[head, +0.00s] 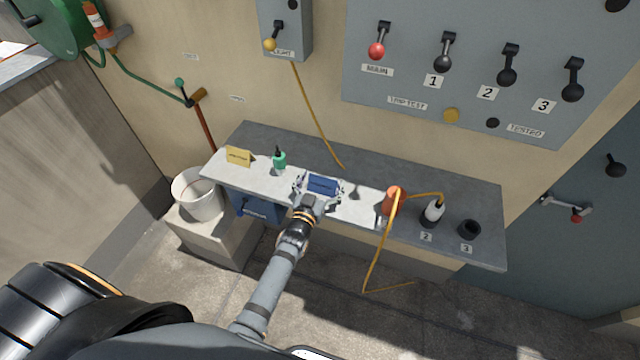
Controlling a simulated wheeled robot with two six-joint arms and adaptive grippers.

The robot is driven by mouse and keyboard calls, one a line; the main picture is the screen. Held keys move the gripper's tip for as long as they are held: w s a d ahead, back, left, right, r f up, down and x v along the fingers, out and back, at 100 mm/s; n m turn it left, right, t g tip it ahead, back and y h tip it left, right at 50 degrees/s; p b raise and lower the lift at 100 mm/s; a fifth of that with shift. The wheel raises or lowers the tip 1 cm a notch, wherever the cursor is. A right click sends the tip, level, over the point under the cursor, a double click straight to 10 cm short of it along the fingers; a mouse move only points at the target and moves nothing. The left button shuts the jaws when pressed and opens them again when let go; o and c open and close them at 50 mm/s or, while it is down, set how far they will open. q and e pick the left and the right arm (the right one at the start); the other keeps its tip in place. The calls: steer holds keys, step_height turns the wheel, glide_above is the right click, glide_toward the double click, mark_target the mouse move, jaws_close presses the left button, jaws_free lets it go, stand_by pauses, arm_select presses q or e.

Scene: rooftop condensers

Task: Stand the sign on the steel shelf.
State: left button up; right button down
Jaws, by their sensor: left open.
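A small yellow sign (238,156) with dark lettering stands at the left end of the steel shelf (470,197). It looks upright, leaning slightly back. My left gripper (322,182) is open over the middle of the shelf, to the right of the sign and apart from it. A dark blue shape (323,185) shows between its fingers; I cannot tell whether they touch it. My right gripper is not in view.
A green bottle (279,160) stands just right of the sign. An orange cylinder (392,203), a white-and-black bottle (433,212) and a black cup (469,229) stand to the right. A yellow cord hangs over the front edge. A white bucket (199,199) stands left of the shelf.

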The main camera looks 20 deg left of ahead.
arm_select(q)
steer(key=s, duration=1.2)
steer(key=shift+a, duration=0.15)
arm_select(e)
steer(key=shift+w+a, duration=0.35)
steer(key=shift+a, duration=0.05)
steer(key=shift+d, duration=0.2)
